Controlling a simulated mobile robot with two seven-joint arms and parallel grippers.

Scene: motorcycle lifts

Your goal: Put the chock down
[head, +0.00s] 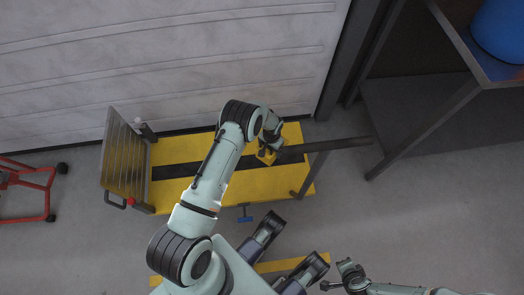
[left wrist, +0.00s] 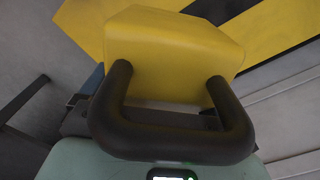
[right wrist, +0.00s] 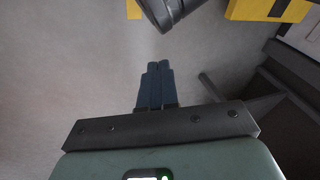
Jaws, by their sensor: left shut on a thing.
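The chock (head: 266,156) is a yellow block with a black loop handle. In the left wrist view the chock (left wrist: 175,55) fills the middle, its dark handle (left wrist: 112,90) nearest the camera. My left gripper (head: 270,147) is shut on the handle; its fingers are mostly hidden behind it. The chock is over the right part of the yellow lift platform (head: 225,190), near its black centre strip. I cannot tell whether it touches the platform. My right gripper (right wrist: 155,84) is shut and empty, its blue fingers together, over bare floor.
A ridged metal plate (head: 118,160) stands at the platform's left end. A dark bar (head: 335,145) extends from its right end towards a workbench (head: 455,35) with a blue object (head: 500,30). A red frame (head: 35,190) stands far left. A pale shutter (head: 160,60) closes the back.

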